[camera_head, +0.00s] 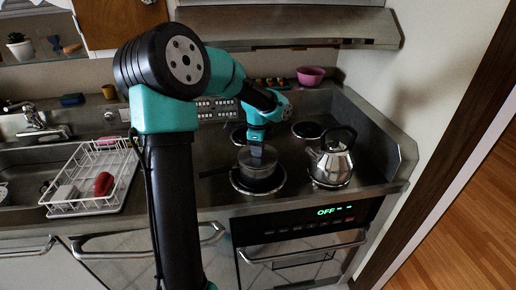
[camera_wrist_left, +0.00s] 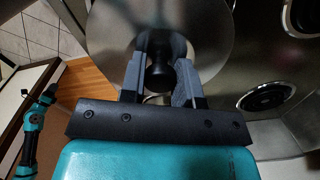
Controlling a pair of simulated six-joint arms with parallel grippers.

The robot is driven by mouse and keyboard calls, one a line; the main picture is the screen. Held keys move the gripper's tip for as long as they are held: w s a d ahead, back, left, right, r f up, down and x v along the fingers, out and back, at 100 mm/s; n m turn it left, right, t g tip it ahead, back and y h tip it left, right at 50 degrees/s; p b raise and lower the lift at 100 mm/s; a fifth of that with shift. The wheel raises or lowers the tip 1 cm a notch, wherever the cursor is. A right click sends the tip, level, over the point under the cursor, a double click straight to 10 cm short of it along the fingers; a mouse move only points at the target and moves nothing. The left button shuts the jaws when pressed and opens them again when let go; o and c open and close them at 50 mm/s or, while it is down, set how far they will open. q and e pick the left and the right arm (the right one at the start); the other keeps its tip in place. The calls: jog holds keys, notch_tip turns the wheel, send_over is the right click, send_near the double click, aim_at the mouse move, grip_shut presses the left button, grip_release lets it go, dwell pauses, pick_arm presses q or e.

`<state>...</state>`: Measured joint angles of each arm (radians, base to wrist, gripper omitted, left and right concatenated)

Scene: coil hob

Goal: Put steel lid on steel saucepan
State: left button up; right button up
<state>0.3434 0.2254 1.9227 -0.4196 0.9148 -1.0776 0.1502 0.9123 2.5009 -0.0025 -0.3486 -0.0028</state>
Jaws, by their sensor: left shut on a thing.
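The steel saucepan (camera_head: 262,185) stands on the front left coil of the hob, its dark handle pointing left. My left gripper (camera_head: 257,160) points down right above the pan. It is shut on the black knob (camera_wrist_left: 160,76) of the steel lid (camera_wrist_left: 211,28), one finger on each side of the knob in the left wrist view. The lid (camera_head: 250,161) is at the pan's mouth in the head view. I cannot tell whether it touches the rim. The lid hides the pan in the wrist view. My right gripper cannot be made out.
A steel kettle (camera_head: 331,163) with a black handle stands close to the right of the pan. A pink bowl (camera_head: 311,76) sits at the back. A white dish rack (camera_head: 92,180) is left, by the sink. My left arm crosses the middle of the head view.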

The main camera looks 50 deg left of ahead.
pick_arm(q)
jog(key=shift+f, duration=0.4)
dwell(0.8)
jog(key=o, duration=1.5)
jog(key=shift+o, duration=0.2)
jog(key=shift+r, duration=3.5)
